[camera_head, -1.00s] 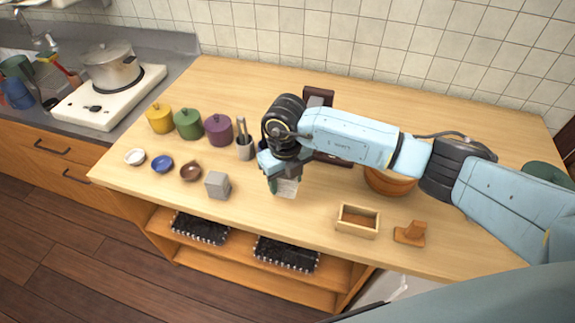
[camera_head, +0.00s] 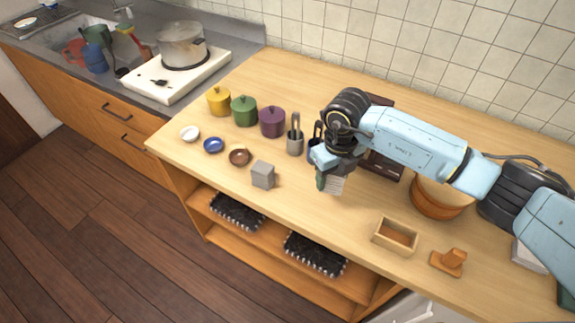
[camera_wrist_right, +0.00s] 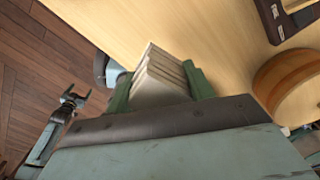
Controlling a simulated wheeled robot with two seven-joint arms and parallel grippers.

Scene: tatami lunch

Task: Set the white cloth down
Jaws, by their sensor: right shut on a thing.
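The white cloth (camera_head: 337,185) is a small folded stack of pale layers. It also shows in the right wrist view (camera_wrist_right: 160,76), between the two green fingers of my right gripper (camera_head: 329,183). The right gripper is shut on the cloth and holds it over the wooden counter (camera_head: 300,222), near the front edge. I cannot tell whether the cloth touches the wood. My left gripper (camera_wrist_right: 74,98) shows small in the right wrist view, over the dark floor; its fingers look apart and empty.
A grey block (camera_head: 263,175) stands left of the right gripper. An open wooden box (camera_head: 381,240) and a small brown wooden piece (camera_head: 449,262) lie to the right. A round wooden tub (camera_head: 440,205) sits under my right arm. Bare counter lies between block and box.

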